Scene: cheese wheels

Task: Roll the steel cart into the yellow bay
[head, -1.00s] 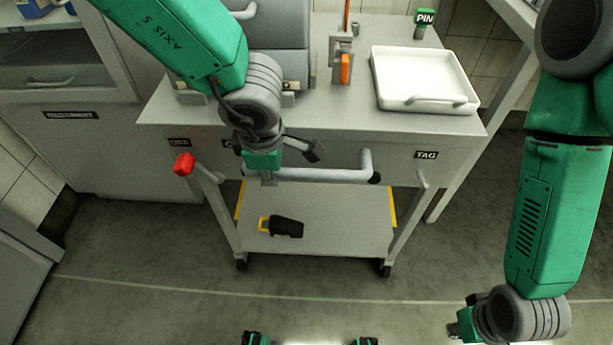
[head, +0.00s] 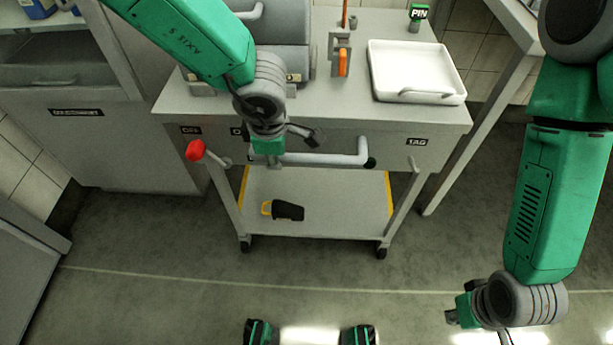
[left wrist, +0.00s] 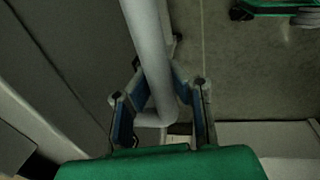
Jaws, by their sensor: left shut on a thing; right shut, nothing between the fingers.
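The steel cart (head: 300,112) stands in front of me, with a pale bar handle (head: 325,159) along its near side and a lower shelf (head: 340,205). Yellow strips (head: 389,192) show at both sides of the lower shelf; the rest of any yellow bay is hidden by the cart. My left gripper (head: 267,156) is shut on the bar handle, left of its middle. In the left wrist view the handle (left wrist: 150,60) passes between the fingers. My right gripper (head: 457,312) is shut and empty, low at the right, apart from the cart.
On the cart top are a white tray (head: 415,70), an orange-handled clamp (head: 342,62) and a grey case. A red knob (head: 195,150) sticks out at the cart's left. A black-and-yellow item (head: 285,210) lies on the shelf. Cabinets (head: 90,140) stand left; near floor is clear.

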